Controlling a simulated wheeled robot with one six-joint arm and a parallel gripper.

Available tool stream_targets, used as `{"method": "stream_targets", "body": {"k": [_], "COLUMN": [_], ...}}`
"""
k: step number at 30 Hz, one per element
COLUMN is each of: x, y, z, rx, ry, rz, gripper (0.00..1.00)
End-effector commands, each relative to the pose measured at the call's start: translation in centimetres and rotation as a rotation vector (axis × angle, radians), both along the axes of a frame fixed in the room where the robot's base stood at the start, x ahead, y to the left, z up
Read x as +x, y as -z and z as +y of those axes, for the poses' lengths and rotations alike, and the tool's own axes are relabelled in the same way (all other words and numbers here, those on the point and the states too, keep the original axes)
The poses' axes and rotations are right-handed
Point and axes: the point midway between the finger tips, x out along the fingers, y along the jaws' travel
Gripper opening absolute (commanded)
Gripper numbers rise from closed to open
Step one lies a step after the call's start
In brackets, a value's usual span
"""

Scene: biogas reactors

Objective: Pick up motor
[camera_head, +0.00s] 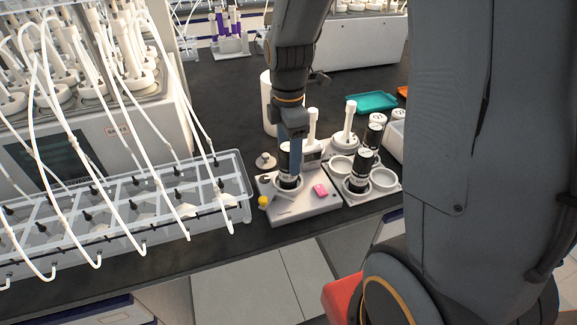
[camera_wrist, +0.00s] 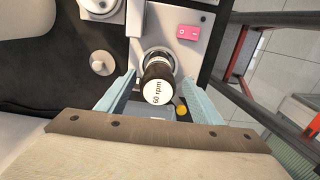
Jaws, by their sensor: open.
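A black cylindrical motor labelled "60 rpm" (camera_wrist: 157,88) stands upright in a round seat of a light grey device (camera_head: 300,206). The same motor shows in the head view (camera_head: 285,165), partly covered by my gripper. My gripper (camera_wrist: 157,82) is open, with one pale blue finger on each side of the motor. I see gaps between the fingers and the motor in the wrist view. In the head view my gripper (camera_head: 295,160) points down over the device. More black motors (camera_head: 362,168) stand in the white holder to the right.
A pink switch (camera_wrist: 187,32) and a yellow knob (camera_head: 263,202) are on the device. A clear rack (camera_head: 120,210) with white tubes stands to the left. A white cylinder (camera_head: 268,100) stands behind my gripper, and a teal tray (camera_head: 371,102) lies behind the holder.

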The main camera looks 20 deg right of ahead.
Motion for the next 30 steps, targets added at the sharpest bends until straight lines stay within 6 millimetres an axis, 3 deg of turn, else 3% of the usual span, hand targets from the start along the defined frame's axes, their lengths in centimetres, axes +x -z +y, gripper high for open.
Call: {"method": "stream_targets", "body": {"k": [9,18,28,30], "x": [0.2,0.2,0.2,0.2], "y": [3.0,3.3,3.3,3.3], "z": [0.0,0.0,0.0,0.0], "rx": [0.000,0.000,0.000,0.000], "ry": [0.000,0.000,0.000,0.000], "rz": [0.001,0.000,0.000,-0.001], "gripper": [0.60,0.60,0.04,0.02]}}
